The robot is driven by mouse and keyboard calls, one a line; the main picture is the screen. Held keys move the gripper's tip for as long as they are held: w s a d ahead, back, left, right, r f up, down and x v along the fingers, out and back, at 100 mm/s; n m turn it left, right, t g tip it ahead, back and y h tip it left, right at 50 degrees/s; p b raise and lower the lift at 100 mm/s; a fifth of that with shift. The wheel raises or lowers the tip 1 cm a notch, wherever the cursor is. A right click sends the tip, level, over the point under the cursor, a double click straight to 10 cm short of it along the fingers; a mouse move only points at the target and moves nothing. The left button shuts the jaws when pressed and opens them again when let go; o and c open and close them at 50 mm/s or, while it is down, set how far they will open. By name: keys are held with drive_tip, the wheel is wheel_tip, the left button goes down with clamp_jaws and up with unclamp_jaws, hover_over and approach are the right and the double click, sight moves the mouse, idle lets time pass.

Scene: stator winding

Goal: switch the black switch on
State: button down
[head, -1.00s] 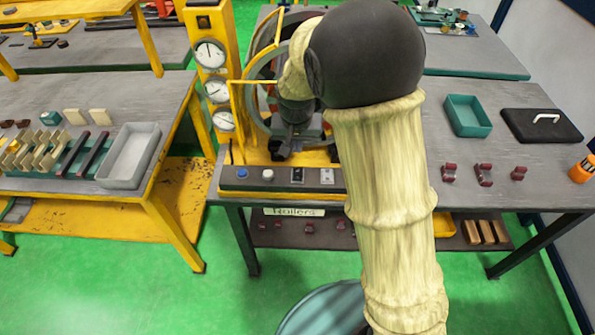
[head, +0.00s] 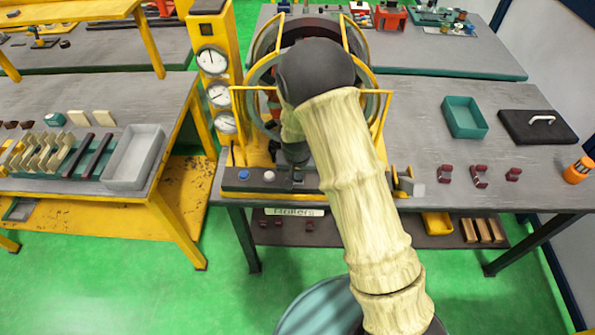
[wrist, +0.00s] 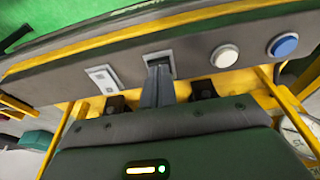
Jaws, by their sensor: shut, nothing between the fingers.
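The black switch (wrist: 155,60) is set in the dark control panel (wrist: 190,45) at the front of the winding machine. In the wrist view only its upper part and pale frame show; my gripper covers the rest. My gripper (wrist: 158,78) is shut and empty, with its fingertips right at the switch. I cannot tell whether they touch or press it, nor which way the switch is set. In the head view my gripper (head: 297,175) points down onto the panel (head: 240,186), and the switch is mostly hidden behind it.
On the panel, a white switch (wrist: 102,78) sits on one side of the black switch. A white button (wrist: 224,56) and a blue button (wrist: 284,45) sit on the other. The yellow machine frame (head: 237,115) and gauges (head: 219,95) stand close behind the panel.

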drive_tip(key=shift+f, duration=0.2)
drive_tip(key=shift+s+f+b, duration=0.1)
drive_tip(key=shift+f+b, duration=0.35)
drive_tip(key=shift+b, duration=0.05)
drive_tip(key=shift+s+r, duration=0.15)
drive_tip(key=shift+r, duration=0.05)
drive_tip(key=shift+w+d, duration=0.1)
drive_tip(key=shift+w, duration=0.15)
drive_tip(key=shift+w+r+p, duration=0.35)
drive_tip(key=shift+w+p, duration=0.05)
drive_tip(key=shift+w, duration=0.15)
drive_tip(key=shift+r, duration=0.15)
